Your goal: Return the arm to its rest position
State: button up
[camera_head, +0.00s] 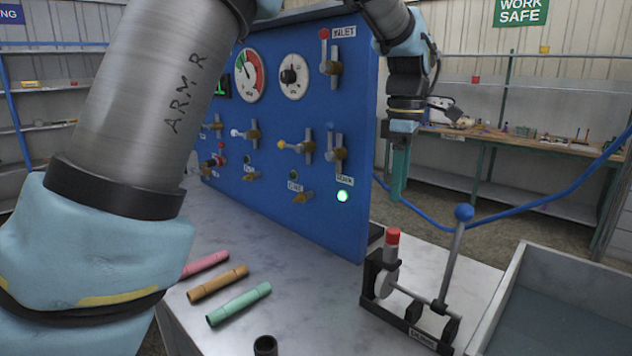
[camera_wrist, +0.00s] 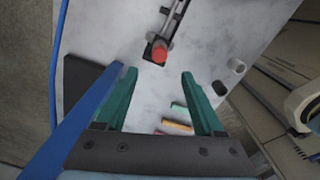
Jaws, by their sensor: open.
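My gripper (camera_head: 400,172) hangs with its green fingers pointing down, just right of the blue panel (camera_head: 352,75) in the head view. In the wrist view my gripper (camera_wrist: 158,75) has its two green fingers wide apart with nothing between them. My arm crosses the left and top of the head view and hides part of the panel. Below the fingers is the lever stand (camera_head: 408,332), with a red-capped post (camera_head: 392,238) and a blue-knobbed lever (camera_head: 464,213). The red cap also shows ahead of the fingertips in the wrist view (camera_wrist: 159,54).
Pink (camera_head: 205,264), orange (camera_head: 218,283) and green (camera_head: 239,303) hose pieces lie on the grey tabletop (camera_head: 300,275). A black cup (camera_head: 265,346) stands in front. A blue hose (camera_head: 510,212) sags behind the stand. A grey tray (camera_head: 560,310) is at right.

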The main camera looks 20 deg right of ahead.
jog(key=w+a+f+m, duration=0.2)
jog(key=w+a+f, duration=0.15)
jog(key=a, duration=0.65)
jog(key=w+a+f+m, duration=0.25)
jog(key=w+a, duration=0.25)
jog(key=a, duration=0.5)
jog(key=s+a+f+m, duration=0.2)
jog(key=s+a+f, duration=0.1)
jog(key=a, duration=0.7)
jog(key=s+a+f+m+t, duration=0.1)
jog(key=s+a+f+m, duration=0.2)
jog(key=a, duration=0.8)
jog(key=shift+s+f+m+t, duration=0.3)
jog(key=shift+s+f+m, duration=0.05)
jog(key=shift+s+f, duration=0.45)
jog(key=shift+w, duration=0.1)
